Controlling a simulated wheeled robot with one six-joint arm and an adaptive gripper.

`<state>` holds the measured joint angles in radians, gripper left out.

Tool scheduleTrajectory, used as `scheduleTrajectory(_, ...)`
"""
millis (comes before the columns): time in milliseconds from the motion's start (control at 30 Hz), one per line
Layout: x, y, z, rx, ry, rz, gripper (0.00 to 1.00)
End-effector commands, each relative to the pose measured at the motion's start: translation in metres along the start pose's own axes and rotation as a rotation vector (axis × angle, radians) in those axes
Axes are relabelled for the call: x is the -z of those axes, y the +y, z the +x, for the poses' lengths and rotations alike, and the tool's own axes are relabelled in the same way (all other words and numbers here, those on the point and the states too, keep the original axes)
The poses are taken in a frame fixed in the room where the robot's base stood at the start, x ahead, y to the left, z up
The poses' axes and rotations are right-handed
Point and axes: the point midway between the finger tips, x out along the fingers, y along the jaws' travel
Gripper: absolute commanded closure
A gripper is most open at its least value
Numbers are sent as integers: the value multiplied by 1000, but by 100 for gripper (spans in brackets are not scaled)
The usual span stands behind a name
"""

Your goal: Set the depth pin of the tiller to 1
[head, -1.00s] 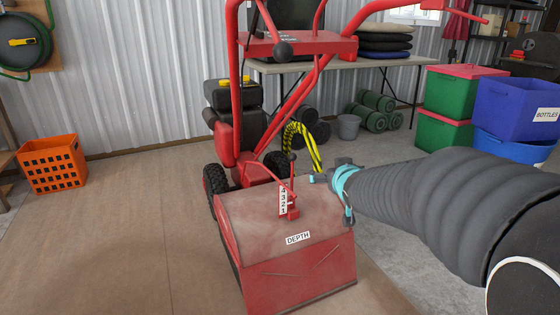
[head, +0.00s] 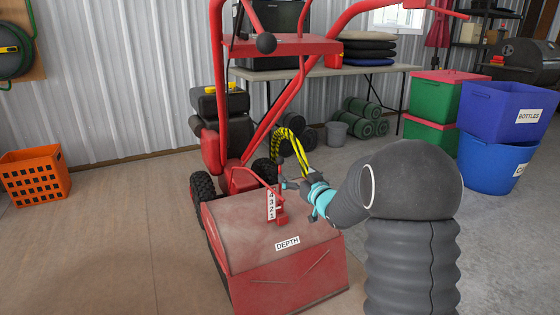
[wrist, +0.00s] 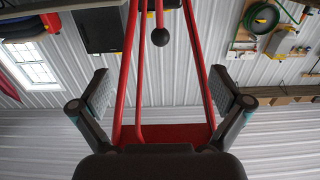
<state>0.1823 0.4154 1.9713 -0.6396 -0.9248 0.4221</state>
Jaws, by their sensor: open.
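The red tiller (head: 272,268) stands on the floor, with a DEPTH label on its hood. A white scale plate (head: 271,204) with numbers, 1 lowest, stands upright on the hood. Beside it is a red depth lever (head: 282,218) with a thin rod and a dark knob (head: 280,160); which number it is set at is too small to tell. My gripper (head: 292,184) is just right of the rod, seen small; contact cannot be told. In the wrist view my gripper (wrist: 160,80) is open and empty, with red tiller bars and a black ball knob (wrist: 160,37) beyond.
The tiller's red handlebars (head: 290,92) rise behind the hood. A yellow-black hose-like loop (head: 290,140) is close behind my gripper. An orange crate (head: 35,178) stands left, and blue bins (head: 500,110) and a table (head: 375,76) stand behind.

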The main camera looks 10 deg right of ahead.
Motion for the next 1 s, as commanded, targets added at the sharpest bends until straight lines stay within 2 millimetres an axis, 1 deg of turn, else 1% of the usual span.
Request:
scheduleTrajectory(100,1,-1,13,2,-1,0,0)
scheduleTrajectory(800,0,-1,85,1,0,-2,0)
scheduleTrajectory(1000,0,0,101,0,-1,-1,0)
